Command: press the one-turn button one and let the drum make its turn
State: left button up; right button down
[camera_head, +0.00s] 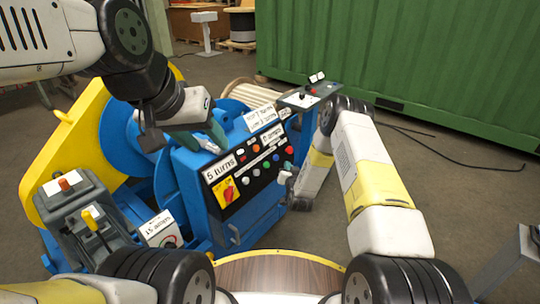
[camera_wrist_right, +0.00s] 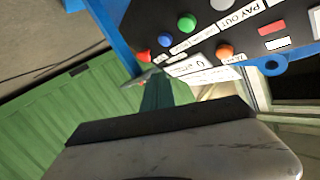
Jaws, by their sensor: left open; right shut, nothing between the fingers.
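The blue control box (camera_head: 215,195) carries a black sloped panel with several coloured buttons, among them a red (camera_head: 289,150), a blue (camera_head: 276,157) and a green button (camera_head: 266,165). The labels beside them are too small to tell which is the one-turn button. My right gripper (camera_head: 285,178) is shut and empty at the panel's right end. In the right wrist view its fingertips (camera_wrist_right: 150,78) lie close to the red button (camera_wrist_right: 143,56); contact cannot be told. The blue drum (camera_head: 122,133) stands behind the box, partly hidden. My left gripper (camera_head: 182,142) is open above the box's left end.
A yellow plate (camera_head: 60,150) stands at the drum's left. A grey lever box (camera_head: 75,205) is in front of it. A small pedestal panel (camera_head: 308,95) stands behind the box. A green container (camera_head: 400,60) fills the back right; black cables lie on the floor.

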aim_at(267, 165)
jog(key=w+a+f, duration=0.4)
jog(key=a, duration=0.2)
jog(key=shift+w, duration=0.2)
jog(key=shift+w+a, duration=0.1)
jog(key=shift+a, duration=0.1)
dwell(1.9)
jog(key=shift+w+a+f, duration=0.1)
jog(key=shift+w+a, duration=0.05)
jog(key=shift+a, duration=0.05)
